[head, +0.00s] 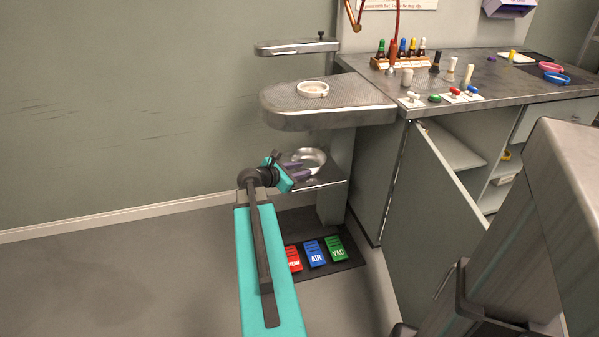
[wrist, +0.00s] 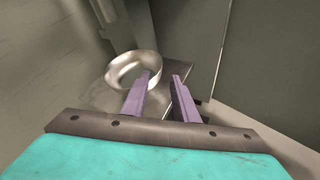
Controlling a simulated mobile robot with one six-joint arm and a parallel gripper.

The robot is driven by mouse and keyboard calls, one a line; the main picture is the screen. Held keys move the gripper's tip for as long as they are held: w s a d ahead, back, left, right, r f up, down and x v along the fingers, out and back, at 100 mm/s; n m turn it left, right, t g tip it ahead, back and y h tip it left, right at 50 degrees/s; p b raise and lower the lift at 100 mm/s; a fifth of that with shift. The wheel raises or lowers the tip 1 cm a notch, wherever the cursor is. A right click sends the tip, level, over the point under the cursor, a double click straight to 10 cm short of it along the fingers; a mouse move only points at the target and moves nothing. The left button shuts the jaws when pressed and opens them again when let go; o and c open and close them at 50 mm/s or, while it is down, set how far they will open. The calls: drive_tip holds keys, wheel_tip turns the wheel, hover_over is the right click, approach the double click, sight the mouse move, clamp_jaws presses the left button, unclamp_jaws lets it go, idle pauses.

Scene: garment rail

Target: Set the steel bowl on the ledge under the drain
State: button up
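The steel bowl (head: 313,156) rests upright on the small metal ledge (head: 332,184) below the perforated shelf. It also shows in the wrist view (wrist: 120,77), on the ledge's far left part. A white ring-shaped fitting (head: 313,89), perhaps the drain, sits on the shelf above. My gripper (head: 304,170) is at the near side of the bowl. In the wrist view its two purple fingers (wrist: 162,74) are apart. The left fingertip overlaps the bowl's near right rim and the right one is beside it. I cannot tell whether either touches the bowl.
The perforated shelf (head: 340,97) overhangs the ledge closely. Red, blue and green pedals (head: 316,253) lie on a dark mat below. An open cabinet door (head: 430,215) stands to the right. The floor at left (head: 110,275) is clear.

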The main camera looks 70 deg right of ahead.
drive_tip(key=w+a+f+m+t+y, duration=0.1)
drive_tip(key=w+a+f+y, duration=0.1)
drive_tip(key=w+a+f, duration=0.4)
drive_tip(key=w+a+f+m+t+y, duration=0.1)
drive_tip(key=w+a+f, duration=0.2)
drive_tip(key=a+f, duration=0.6)
drive_tip(key=w+a+f+m+y, duration=0.1)
drive_tip(key=w+a+f+y, duration=0.1)
drive_tip(key=w+a+f, duration=0.4)
drive_tip(key=s+a+f+m+y, duration=0.1)
drive_tip(key=a+f+m+y, duration=0.1)
drive_tip(key=a+f, duration=0.65)
drive_tip(key=s+a+f+m+y, duration=0.15)
drive_tip(key=a+f, duration=0.25)
drive_tip(key=a, duration=0.9)
drive_tip(key=s+a+f+m+g+y, duration=0.1)
drive_tip(key=s+a, duration=0.3)
drive_tip(key=a, duration=0.4)
drive_tip(key=s+a+f+m+y, duration=0.1)
drive_tip(key=s+a+f, duration=0.3)
drive_tip(key=a, duration=0.5)
drive_tip(key=s+a+f+m+g+y, duration=0.1)
drive_tip(key=s+a+f+m+y, duration=0.1)
drive_tip(key=a, duration=0.6)
drive_tip(key=s+f, duration=0.1)
drive_tip(key=s, duration=0.1)
drive_tip(key=shift+s+a+f+g, duration=0.25)
drive_tip(key=shift+s+g, duration=0.05)
drive_tip(key=shift+s, duration=0.05)
drive_tip(key=shift+y, duration=0.25)
